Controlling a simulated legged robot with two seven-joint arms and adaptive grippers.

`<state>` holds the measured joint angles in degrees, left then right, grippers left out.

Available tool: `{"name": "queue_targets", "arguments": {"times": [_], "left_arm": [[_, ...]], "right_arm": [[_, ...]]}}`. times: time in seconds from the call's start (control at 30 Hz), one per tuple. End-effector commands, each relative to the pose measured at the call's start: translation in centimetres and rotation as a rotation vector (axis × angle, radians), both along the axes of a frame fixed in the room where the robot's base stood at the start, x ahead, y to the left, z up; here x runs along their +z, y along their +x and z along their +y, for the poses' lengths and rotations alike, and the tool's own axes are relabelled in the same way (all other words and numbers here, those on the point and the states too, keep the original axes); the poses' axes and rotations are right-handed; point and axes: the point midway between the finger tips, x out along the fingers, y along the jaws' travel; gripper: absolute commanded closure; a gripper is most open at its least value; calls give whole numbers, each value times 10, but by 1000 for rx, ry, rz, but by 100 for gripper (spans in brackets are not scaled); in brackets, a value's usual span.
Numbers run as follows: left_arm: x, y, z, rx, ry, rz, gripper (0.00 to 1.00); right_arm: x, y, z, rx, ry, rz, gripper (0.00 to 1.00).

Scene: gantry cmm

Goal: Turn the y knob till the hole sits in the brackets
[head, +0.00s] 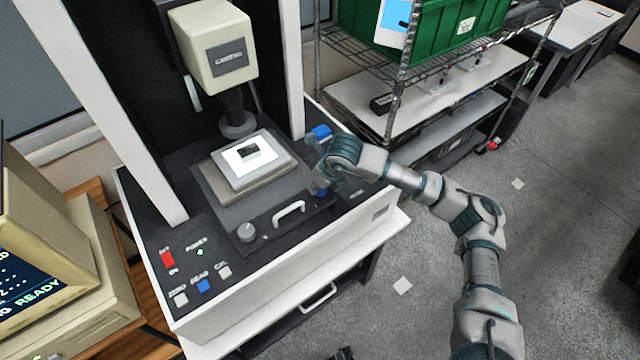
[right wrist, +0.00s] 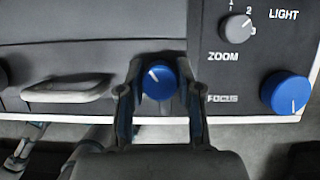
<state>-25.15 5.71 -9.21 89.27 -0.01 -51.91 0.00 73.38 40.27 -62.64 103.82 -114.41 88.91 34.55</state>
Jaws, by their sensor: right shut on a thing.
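My right gripper (head: 322,180) reaches the front right of the measuring machine's deck. In the right wrist view its two fingers (right wrist: 160,90) are shut on a blue knob (right wrist: 158,83), one on each side. A white mark on the knob points to the upper left. In the head view the hand partly hides this knob. A small dark part (head: 249,153) lies on the bright white stage plate (head: 260,172) under the machine's head (head: 215,45). The hole and the brackets cannot be made out.
A larger blue knob (right wrist: 285,92) sits beside the FOCUS label, near a grey ZOOM knob (right wrist: 235,27). A handle (head: 289,212) and a grey knob (head: 246,232) lie along the deck's front. A computer screen (head: 28,262) reading READY stands left; a wire rack (head: 400,90) stands behind right.

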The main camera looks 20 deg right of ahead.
Motion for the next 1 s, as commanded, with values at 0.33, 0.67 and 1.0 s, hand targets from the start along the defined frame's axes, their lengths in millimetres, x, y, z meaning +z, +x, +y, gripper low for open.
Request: {"name": "queue_targets", "arguments": {"times": [0.33,0.67,1.0], "left_arm": [[7,-1,0,2,1,8,30],[14,7,0,3,-1,-7,30],[12,5,0,3,1,-3,30]], "right_arm": [[-1,0,0,-330,-2,-1,100],[0,0,1,-633,-1,0,100],[0,0,0,-857,0,0,100]]}}
